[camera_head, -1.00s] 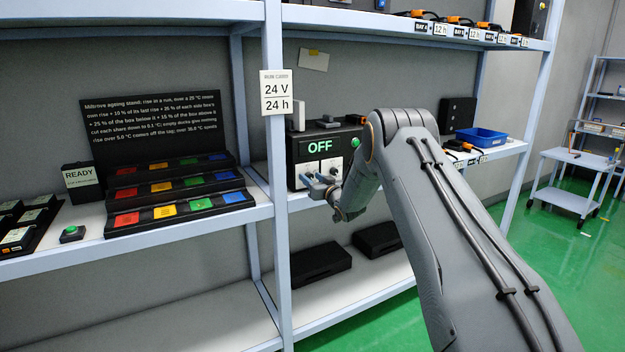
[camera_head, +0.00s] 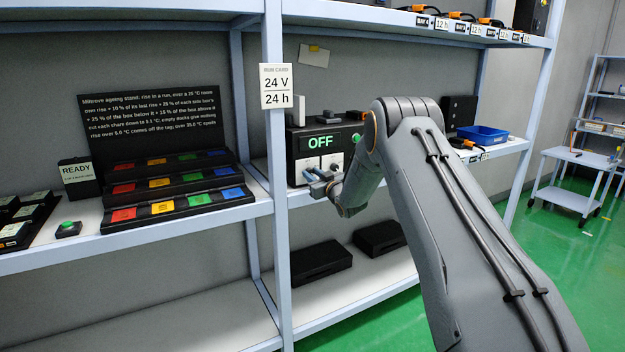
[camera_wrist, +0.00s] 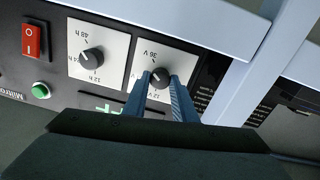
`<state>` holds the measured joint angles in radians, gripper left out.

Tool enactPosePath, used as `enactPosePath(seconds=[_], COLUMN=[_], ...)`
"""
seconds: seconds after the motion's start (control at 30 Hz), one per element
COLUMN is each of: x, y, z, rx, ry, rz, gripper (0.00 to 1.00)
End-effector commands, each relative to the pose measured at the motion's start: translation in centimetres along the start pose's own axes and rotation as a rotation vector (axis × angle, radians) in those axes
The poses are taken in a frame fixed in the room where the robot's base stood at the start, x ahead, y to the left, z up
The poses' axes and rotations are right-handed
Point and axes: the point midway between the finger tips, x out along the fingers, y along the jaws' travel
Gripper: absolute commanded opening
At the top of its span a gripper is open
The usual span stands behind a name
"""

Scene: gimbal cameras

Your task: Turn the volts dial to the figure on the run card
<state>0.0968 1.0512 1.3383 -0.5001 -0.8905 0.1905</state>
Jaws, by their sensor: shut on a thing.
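The run card (camera_head: 276,86) on the shelf post reads 24 V and 24 h. The black power unit (camera_head: 300,146) on the shelf shows OFF in green. In the wrist view, upside down, the volts dial (camera_wrist: 159,75) is a dark knob on a white plate marked 36 V and 12 V; part of its scale is hidden by my fingers. My gripper (camera_wrist: 165,86) has its blue-grey fingers on either side of this knob, shut on it. It also shows at the unit's front in the head view (camera_head: 318,180). The hours dial (camera_wrist: 92,57) is beside it, marked 12 h, 24 h, 48 h.
A red rocker switch (camera_wrist: 33,40) and a green button (camera_wrist: 41,90) are on the same panel. The shelf post (camera_head: 277,220) stands close to the unit's left side. A blue tray (camera_head: 483,135) sits to the right.

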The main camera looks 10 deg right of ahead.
Motion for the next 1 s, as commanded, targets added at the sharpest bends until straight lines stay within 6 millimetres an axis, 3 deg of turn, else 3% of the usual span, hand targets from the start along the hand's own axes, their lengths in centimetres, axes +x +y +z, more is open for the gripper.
enactPosePath(seconds=[0.6, 1.0], x=[0.08, 0.04], y=[-0.07, -0.12], z=[0.40, 0.38], rx=[-0.579, -0.872], ry=[0.018, 0.025], rz=[0.000, -0.002], gripper=[0.02, 0.02])
